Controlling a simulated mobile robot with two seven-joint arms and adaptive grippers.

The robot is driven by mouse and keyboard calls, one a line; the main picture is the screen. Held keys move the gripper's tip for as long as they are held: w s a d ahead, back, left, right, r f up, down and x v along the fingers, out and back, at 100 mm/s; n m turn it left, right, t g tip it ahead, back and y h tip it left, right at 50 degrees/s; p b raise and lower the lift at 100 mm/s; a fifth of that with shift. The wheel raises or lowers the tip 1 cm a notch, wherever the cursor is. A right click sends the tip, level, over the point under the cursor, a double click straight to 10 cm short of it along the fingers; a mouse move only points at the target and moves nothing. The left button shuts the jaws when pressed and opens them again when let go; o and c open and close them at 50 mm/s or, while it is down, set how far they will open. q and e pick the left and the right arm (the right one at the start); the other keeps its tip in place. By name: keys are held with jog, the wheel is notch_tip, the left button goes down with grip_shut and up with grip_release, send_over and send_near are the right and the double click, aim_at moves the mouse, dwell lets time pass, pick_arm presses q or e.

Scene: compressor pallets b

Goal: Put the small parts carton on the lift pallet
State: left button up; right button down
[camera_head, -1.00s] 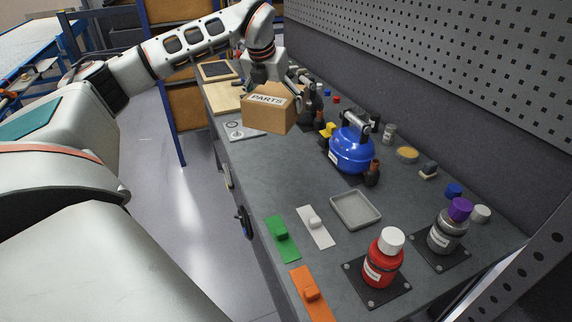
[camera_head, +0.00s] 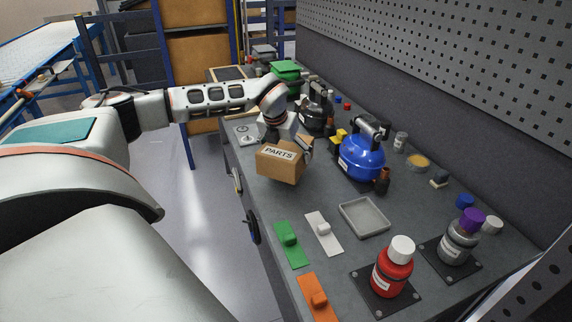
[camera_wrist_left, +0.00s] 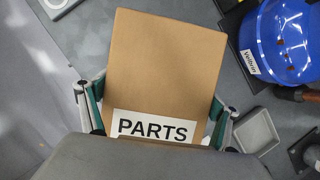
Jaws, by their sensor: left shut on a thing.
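The small parts carton (camera_head: 281,164) is a brown box with a white "PARTS" label. My left gripper (camera_head: 287,146) is shut on it and holds it near the bench's front edge, in front of the blue compressor. In the left wrist view the carton (camera_wrist_left: 170,65) fills the middle, with a finger of my left gripper (camera_wrist_left: 155,112) on each side of it. I cannot clearly tell the carton's height over the bench. No pallet that I can surely name as the lift pallet shows. My right gripper is not in view.
The blue compressor (camera_head: 361,155) stands right of the carton, and it also shows in the wrist view (camera_wrist_left: 285,40). A green object (camera_head: 286,70) stands at the back.

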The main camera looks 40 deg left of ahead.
pick_arm(q)
jog(key=shift+w+f, duration=0.1)
jog(key=shift+f, duration=1.9)
jog(key=shift+f, duration=0.1)
jog(key=o, duration=1.6)
jog(key=shift+f, duration=0.15)
jog(key=shift+o, duration=0.8)
